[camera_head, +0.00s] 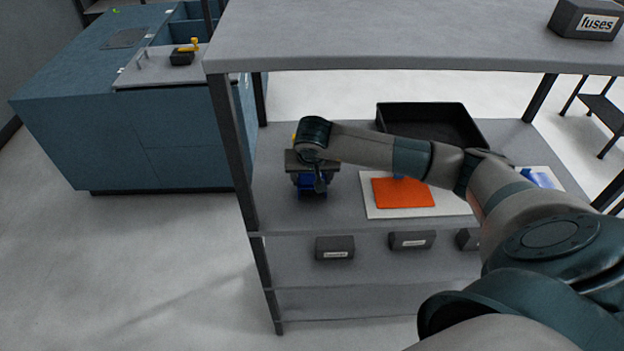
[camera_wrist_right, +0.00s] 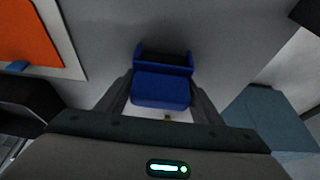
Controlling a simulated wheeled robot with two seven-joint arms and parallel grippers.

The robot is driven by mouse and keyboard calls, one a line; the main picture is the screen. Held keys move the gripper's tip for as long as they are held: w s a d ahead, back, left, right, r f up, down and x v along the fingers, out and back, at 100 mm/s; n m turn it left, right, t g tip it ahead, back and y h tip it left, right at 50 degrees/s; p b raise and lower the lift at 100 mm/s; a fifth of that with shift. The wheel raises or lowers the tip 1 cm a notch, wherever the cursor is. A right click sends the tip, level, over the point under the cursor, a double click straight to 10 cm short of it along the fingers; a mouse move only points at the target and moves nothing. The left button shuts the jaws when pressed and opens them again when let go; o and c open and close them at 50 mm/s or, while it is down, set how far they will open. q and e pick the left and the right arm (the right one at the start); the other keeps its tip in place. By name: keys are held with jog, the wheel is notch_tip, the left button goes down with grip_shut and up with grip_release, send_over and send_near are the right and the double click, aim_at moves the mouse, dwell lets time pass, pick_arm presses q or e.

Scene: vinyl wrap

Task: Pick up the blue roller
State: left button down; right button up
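A blue object (camera_wrist_right: 162,88), which looks like the blue roller, shows in the right wrist view between my right gripper's fingers. It has a smooth blue front and a dark recess behind it. My right gripper (camera_wrist_right: 161,92) is open, with one finger on each side of it; I cannot tell whether they touch it. In the head view the blue object (camera_head: 312,187) is on the middle shelf's left part, partly hidden under my right gripper (camera_head: 318,188), which points down over it. My left gripper is not in view.
A black tray (camera_head: 430,122) stands behind. Labelled boxes (camera_head: 335,248) sit below.

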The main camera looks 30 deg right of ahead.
jog(key=c, duration=0.4)
jog(key=shift+r+b, duration=0.65)
jog(key=shift+r, duration=0.1)
notch_tip(320, 180, up, 2)
jog(key=shift+w+r+b, duration=0.1)
jog(key=shift+b, duration=0.55)
jog(key=shift+s+d+r+b, duration=0.8)
jog(key=shift+d+r, duration=0.45)
jog(key=shift+d, duration=0.6)
jog(key=shift+s+d+r+b, duration=0.45)
jog(key=shift+d+r+b, duration=0.65)
jog(key=shift+d, duration=0.8)
jog(key=shift+s+d+r+b, duration=0.7)
jog(key=shift+d+r, duration=0.65)
jog(key=shift+d, duration=0.5)
